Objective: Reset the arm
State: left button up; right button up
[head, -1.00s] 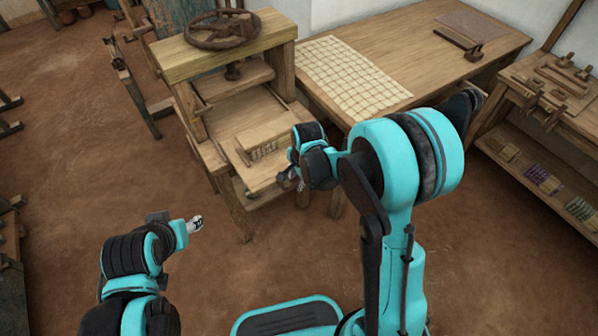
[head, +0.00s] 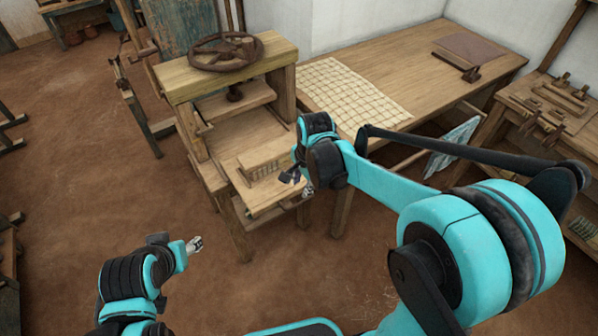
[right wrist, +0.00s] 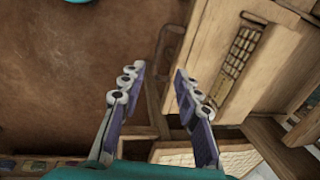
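My right arm reaches across the head view from the lower right. Its gripper (head: 303,190) is beside the front board of the wooden press (head: 225,68). In the right wrist view the right gripper (right wrist: 160,72) is open, its two purple-padded fingers apart with nothing between them. Floor and part of the wooden frame show beyond them. My left gripper (head: 195,244) is low at the left of the head view, over bare floor and clear of the furniture. It is small there, and whether its fingers are open cannot be made out.
The press has a dark handwheel (head: 226,52) on top. A long wooden table (head: 425,60) with a gridded cream sheet (head: 352,90) stands to its right. A workbench (head: 537,100) with wooden tools stands at the far right. The brown floor (head: 90,185) at left is mostly clear.

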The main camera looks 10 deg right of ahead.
jog(key=s+d+r+n+t, duration=0.2)
jog(key=s+r+n, duration=0.1)
jog(key=s+n, duration=0.4)
jog(key=s+d+r+n+t, duration=0.2)
jog(key=s+r+n+t, duration=0.1)
jog(key=s+n, duration=0.3)
jog(key=shift+s+r+n+h, duration=0.15)
jog(key=shift+s+n+h, duration=0.25)
jog(key=shift+s, duration=0.65)
